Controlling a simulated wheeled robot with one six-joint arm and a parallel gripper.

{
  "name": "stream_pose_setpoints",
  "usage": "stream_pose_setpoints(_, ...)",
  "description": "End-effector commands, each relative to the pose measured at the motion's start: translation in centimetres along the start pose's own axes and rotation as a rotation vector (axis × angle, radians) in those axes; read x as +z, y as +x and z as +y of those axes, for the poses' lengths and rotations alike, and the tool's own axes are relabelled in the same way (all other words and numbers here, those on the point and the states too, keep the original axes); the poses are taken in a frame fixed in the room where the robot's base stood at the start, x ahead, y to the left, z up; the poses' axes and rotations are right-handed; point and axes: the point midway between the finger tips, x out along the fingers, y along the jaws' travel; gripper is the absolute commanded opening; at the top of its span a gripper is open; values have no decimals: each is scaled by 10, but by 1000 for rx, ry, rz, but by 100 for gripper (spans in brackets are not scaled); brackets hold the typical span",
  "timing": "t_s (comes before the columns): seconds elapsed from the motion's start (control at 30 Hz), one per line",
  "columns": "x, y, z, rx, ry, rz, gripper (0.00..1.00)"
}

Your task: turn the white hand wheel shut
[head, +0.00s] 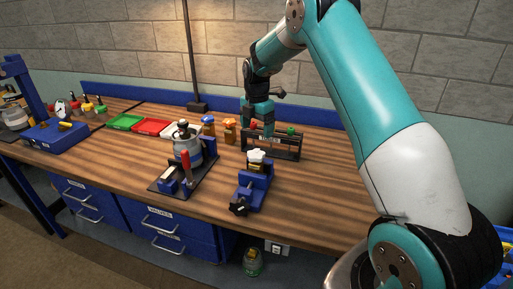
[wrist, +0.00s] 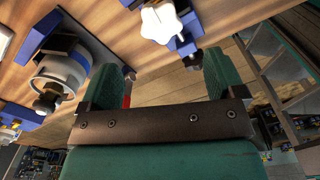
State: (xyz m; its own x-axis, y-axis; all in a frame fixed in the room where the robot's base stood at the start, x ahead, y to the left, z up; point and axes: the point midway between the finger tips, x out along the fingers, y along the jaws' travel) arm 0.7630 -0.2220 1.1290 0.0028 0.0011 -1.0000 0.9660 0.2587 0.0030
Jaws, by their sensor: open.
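The white hand wheel (head: 256,155) is a small lobed knob on top of a blue fixture (head: 252,188) near the middle of the bench. In the wrist view the white hand wheel (wrist: 162,22) shows at the top, beyond my fingertips and about midway between them. My gripper (head: 257,131) points downward, above and behind the wheel in the head view, apart from it. In the wrist view my gripper (wrist: 166,68) is open, with two green fingers spread and nothing held between them.
A metal canister (head: 187,148) in a blue stand with a red handle is left of the wheel. A dark rack (head: 286,151) stands close behind it at right. Orange-bodied bottles (head: 229,131) and green, red and white trays (head: 151,127) lie farther back. The bench's front right is clear.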

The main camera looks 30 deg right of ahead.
Motion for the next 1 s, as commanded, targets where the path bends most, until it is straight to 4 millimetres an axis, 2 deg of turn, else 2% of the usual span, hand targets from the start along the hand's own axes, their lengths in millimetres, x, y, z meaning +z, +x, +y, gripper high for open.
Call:
stream_pose_setpoints(0.2, -1, 47, -1, -5, 0, 3, 88)
stream_pose_setpoints(0.4, 0, 80, 0, -1, 0, 1, 88)
stream_pose_setpoints(0.6, 0, 95, 0, 1, 1, 0, 88)
stream_pose_setpoints(0.87, 0, 97, 0, 1, 1, 0, 88)
stream_pose_setpoints(0.93, 0, 97, 0, 1, 1, 0, 77)
stream_pose_setpoints(1.0, 0, 97, 0, 1, 1, 0, 61)
